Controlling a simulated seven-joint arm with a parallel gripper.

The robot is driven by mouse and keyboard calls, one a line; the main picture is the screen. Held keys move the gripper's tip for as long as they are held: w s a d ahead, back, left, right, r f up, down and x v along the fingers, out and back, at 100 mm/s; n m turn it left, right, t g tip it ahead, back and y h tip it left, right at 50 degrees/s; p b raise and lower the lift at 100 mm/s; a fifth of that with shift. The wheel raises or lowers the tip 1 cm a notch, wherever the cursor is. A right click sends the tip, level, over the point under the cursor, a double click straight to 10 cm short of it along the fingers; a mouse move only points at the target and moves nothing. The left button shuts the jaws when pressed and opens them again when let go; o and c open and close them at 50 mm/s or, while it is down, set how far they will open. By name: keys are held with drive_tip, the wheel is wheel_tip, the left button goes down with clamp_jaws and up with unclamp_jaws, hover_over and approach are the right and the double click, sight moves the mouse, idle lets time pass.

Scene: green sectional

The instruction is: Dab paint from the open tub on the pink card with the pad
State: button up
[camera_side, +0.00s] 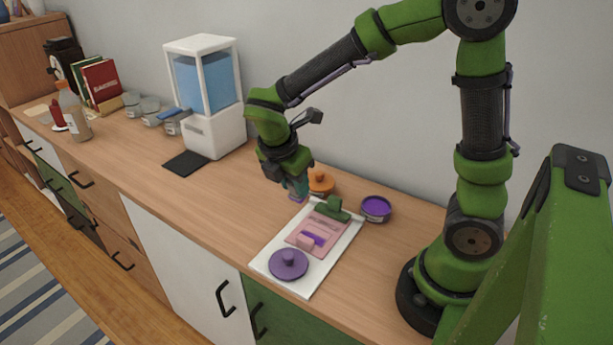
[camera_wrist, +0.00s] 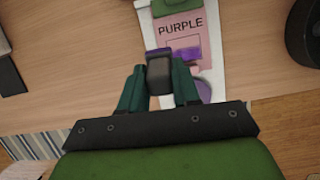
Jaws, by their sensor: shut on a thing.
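My gripper (camera_side: 297,192) is shut on a small dark grey pad (camera_wrist: 159,70), with a purplish edge at its far end. In the side view the fingers mostly hide the pad, held near the left edge of the white board. The pink card (camera_side: 325,225) lies on the board under a green clip (camera_side: 332,208). In the wrist view the card (camera_wrist: 180,40) reads PURPLE and bears a purple patch (camera_wrist: 186,54). The open tub (camera_side: 376,206) shows purple paint and stands right of the board, apart from my gripper.
A purple knobbed lid (camera_side: 288,265) lies on the white board (camera_side: 330,262). An orange-lidded tub (camera_side: 320,183) stands close behind my gripper. A white dispenser (camera_side: 205,95), grey-lidded tubs (camera_side: 150,107) and a bottle (camera_side: 73,112) are further left.

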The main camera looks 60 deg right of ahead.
drive_tip(key=shift+f, duration=0.1)
drive_tip(key=shift+d+f, duration=0.65)
drive_tip(key=shift+f, duration=0.3)
